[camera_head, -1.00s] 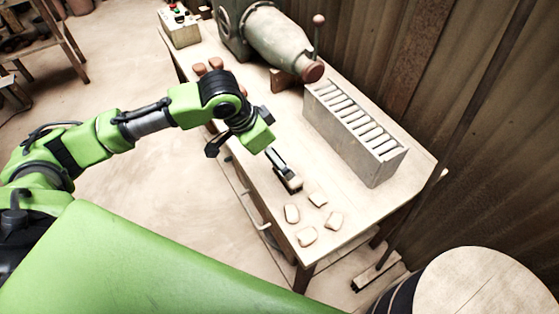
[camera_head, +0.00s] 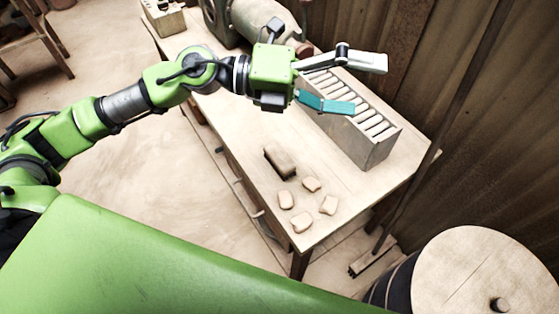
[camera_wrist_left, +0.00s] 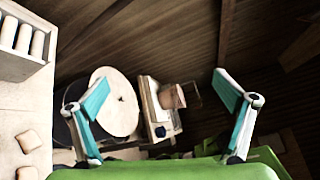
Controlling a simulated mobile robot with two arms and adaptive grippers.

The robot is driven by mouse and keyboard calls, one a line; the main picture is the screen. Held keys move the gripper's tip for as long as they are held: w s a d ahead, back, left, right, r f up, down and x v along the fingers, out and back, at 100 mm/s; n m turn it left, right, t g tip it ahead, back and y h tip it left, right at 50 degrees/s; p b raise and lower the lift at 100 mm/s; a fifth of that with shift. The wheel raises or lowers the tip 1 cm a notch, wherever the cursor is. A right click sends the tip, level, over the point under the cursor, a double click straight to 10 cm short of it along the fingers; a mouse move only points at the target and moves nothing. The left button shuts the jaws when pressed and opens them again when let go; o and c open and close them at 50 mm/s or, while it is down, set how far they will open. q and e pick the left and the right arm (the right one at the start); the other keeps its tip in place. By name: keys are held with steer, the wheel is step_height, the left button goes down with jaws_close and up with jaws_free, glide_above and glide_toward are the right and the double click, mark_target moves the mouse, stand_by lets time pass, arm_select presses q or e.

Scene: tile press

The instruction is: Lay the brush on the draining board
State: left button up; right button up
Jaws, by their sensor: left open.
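A brown block with a darker end, probably the brush (camera_head: 280,161), lies on the wooden bench beside several small pale pieces. My left gripper (camera_head: 368,85) is open and empty, raised well above the bench and apart from the block, in front of the slatted grey box. Its two teal-lined fingers are spread wide in the left wrist view (camera_wrist_left: 163,80). I cannot tell for sure which surface is the draining board. The grey box with a row of pale slats (camera_head: 376,150) stands on the bench behind the block. My right gripper is in neither view.
Pale pieces (camera_head: 329,205) lie near the bench's front corner. A grey-green machine (camera_head: 255,22) stands at the back of the bench. A round-topped drum (camera_head: 470,270) stands at lower right, and a corrugated wall closes off the right. Bare bench (camera_head: 235,125) shows left of the block.

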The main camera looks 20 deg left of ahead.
arm_select(q)
step_height(320, 180, down, 10)
steer(key=s+a+m+g+y, duration=0.2)
steer(key=a+m+y, duration=0.1)
steer(key=m+y, duration=0.15)
steer(key=m+t+y+b, duration=0.1)
steer(key=m+t+y, duration=0.1)
steer(key=y, duration=0.8)
glide_toward(279, 156)
steer(key=shift+n+h, duration=0.25)
steer(key=x, duration=0.4)
steer(key=shift+a+f+p, duration=0.2)
steer(key=shift+f+p, duration=0.1)
steer(key=shift+p, duration=0.05)
steer(key=p+x, duration=0.1)
steer(key=x, duration=0.4)
steer(key=shift+d+f, duration=0.15)
steer(key=shift+w+f, duration=0.2)
steer(key=shift+f, duration=0.15)
steer(key=shift+c, duration=0.4)
steer(key=c, duration=1.3)
